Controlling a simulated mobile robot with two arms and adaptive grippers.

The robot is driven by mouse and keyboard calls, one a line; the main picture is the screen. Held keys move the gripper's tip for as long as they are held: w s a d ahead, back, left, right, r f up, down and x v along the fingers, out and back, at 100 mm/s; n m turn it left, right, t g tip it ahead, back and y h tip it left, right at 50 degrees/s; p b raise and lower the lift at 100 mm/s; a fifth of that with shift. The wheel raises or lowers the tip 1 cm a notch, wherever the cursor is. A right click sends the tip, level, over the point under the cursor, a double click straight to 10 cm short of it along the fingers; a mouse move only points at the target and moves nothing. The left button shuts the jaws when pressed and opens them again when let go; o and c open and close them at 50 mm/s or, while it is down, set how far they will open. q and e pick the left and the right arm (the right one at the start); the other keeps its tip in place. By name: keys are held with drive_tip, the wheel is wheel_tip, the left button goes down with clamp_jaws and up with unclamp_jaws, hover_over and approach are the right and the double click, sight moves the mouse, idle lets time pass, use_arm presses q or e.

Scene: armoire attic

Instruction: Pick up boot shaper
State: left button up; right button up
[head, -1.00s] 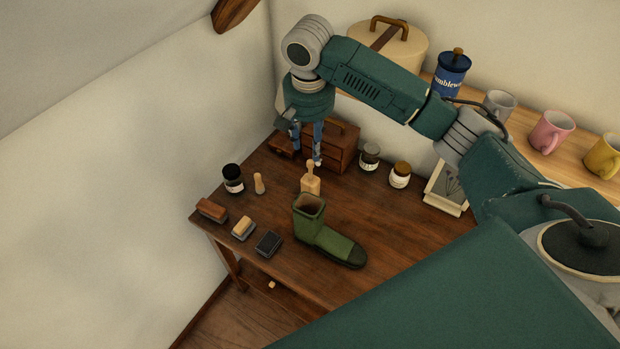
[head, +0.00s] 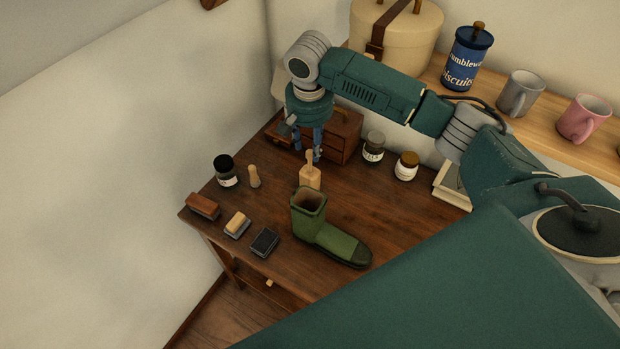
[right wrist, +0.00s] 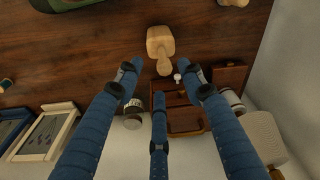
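The boot shaper (head: 310,178), a pale wooden block with a slim upright handle, stands on the brown table (head: 390,205) just behind the green boot (head: 330,235). It also shows in the right wrist view (right wrist: 160,43), top centre, with its handle toward my fingers. My right gripper (head: 306,156) hangs above and just behind the shaper, fingers pointing down. In the right wrist view my right gripper (right wrist: 160,78) has its blue fingers spread, with nothing between them. The fingertips look close to the handle; I cannot tell whether they touch. My left gripper is not in view.
A small drawer chest (head: 340,138) stands behind the gripper. Jars (head: 373,148) stand to its right. A shelf (head: 450,98) with mugs runs behind.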

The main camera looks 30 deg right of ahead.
sight(310, 152)
drive_tip(key=f+p, duration=0.1)
drive_tip(key=f, duration=0.1)
drive_tip(key=w+f, duration=0.1)
drive_tip(key=f, duration=0.1)
drive_tip(key=shift+w+d+f+p, duration=0.15)
drive_tip(key=shift+d+f+p, duration=0.1)
drive_tip(key=shift+p, duration=0.15)
drive_tip(key=shift+f, duration=0.5)
clamp_jaws()
